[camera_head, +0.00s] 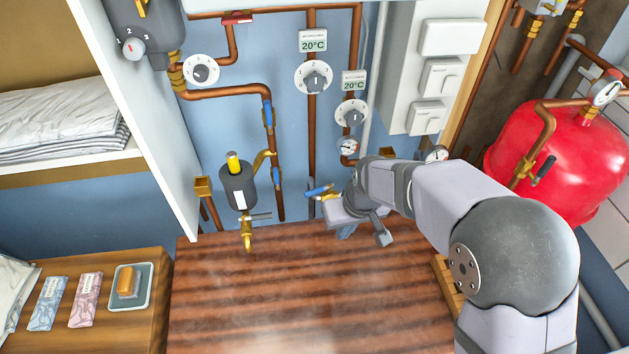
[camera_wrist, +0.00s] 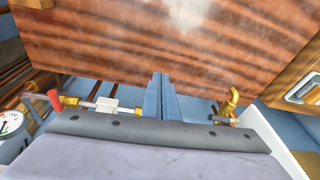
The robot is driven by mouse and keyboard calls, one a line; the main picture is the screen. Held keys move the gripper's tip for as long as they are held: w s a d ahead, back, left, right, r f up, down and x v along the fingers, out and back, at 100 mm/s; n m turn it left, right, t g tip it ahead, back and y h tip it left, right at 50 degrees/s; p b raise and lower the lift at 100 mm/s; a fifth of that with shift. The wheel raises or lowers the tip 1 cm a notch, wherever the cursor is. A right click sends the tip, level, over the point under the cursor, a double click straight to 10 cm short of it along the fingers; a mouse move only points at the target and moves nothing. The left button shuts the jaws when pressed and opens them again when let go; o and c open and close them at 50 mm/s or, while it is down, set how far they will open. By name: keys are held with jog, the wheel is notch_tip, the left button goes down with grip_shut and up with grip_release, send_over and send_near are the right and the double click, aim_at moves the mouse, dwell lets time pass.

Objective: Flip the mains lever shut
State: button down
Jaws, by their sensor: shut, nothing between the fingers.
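My gripper (camera_head: 345,232) is shut and empty, low in front of the blue wall at the back edge of the wooden worktop. In the wrist view its two fingers (camera_wrist: 161,95) are together. A lever with a red handle (camera_wrist: 54,101) sits on a pipe left of the fingers in the wrist view, apart from them; my arm seems to hide it in the head view. A blue-handled lever (camera_head: 319,190) on a brass valve is just left of my wrist in the head view. No label shows which lever is the mains.
The striped wooden worktop (camera_head: 300,300) is clear. A brass tap (camera_head: 247,236) hangs under a dark cylinder (camera_head: 238,185) at left. More blue levers (camera_head: 268,114) are on the copper pipes (camera_head: 312,130). White switch boxes (camera_head: 441,77) and a red tank (camera_head: 560,155) stand at right.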

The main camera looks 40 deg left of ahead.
jog(key=w+n+t, duration=0.2)
jog(key=w+t, duration=0.1)
jog(key=w, duration=0.2)
notch_tip(320, 180, up, 6)
jog(key=t+y, duration=0.1)
jog(key=y, duration=0.6)
send_over(314, 191)
jog(key=s+d, duration=0.2)
jog(key=d, duration=0.2)
jog(key=shift+s+r, duration=0.1)
jog(key=shift+r, duration=0.1)
jog(key=p+x, duration=0.2)
jog(key=x, duration=0.8)
jog(key=shift+s+d+f+p, duration=0.3)
jog(key=shift+d+f, duration=0.25)
jog(key=shift+d, duration=0.25)
jog(key=shift+s+d+f+p, duration=0.2)
jog(key=shift+s+d+f, duration=0.3)
jog(key=shift+d, duration=0.3)
jog(key=shift+f, duration=0.1)
